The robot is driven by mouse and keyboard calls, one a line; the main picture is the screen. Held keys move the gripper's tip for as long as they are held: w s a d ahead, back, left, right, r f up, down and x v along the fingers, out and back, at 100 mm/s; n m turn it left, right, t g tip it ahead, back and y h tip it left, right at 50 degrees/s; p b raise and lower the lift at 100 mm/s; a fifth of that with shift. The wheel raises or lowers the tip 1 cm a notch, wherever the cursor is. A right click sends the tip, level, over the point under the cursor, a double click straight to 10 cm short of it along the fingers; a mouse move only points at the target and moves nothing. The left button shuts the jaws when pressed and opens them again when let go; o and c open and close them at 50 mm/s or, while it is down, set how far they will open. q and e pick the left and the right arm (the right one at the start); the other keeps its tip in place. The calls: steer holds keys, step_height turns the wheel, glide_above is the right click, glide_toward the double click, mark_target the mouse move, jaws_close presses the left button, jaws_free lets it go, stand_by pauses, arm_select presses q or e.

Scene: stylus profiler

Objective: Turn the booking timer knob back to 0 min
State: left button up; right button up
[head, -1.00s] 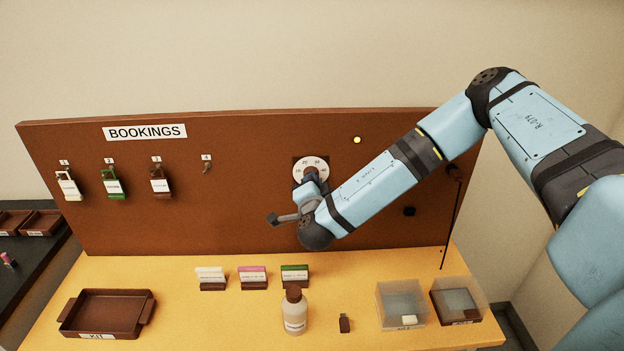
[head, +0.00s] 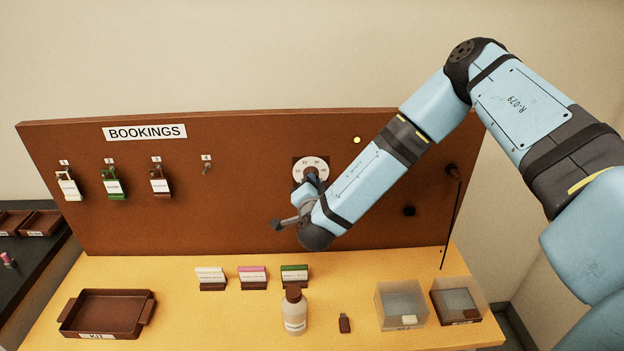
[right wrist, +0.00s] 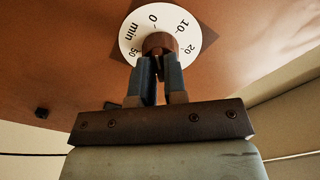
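The timer's white dial (head: 301,166) is mounted on the brown board, with its brown knob (right wrist: 160,42) at the centre. In the right wrist view the dial (right wrist: 185,36) shows 0 min at upper left, 10 and 20 at right and 50 at left. My right gripper (right wrist: 160,60) has its two blue-grey fingers on either side of the knob, seemingly gripping it. In the head view my right gripper (head: 312,178) covers the dial's lower part. I cannot make out where the knob points. My left gripper is not in view.
The BOOKINGS board (head: 230,220) carries hanging tags (head: 113,184) at left and a small yellow light (head: 357,140). Below, the yellow table holds a tray (head: 107,311), label stands (head: 252,277), a bottle (head: 294,312) and clear boxes (head: 401,305).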

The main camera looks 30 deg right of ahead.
steer(key=o, duration=0.4)
steer(key=shift+f, duration=0.1)
steer(key=shift+c, duration=0.2)
steer(key=p+v, duration=0.6)
steer(key=v, duration=0.2)
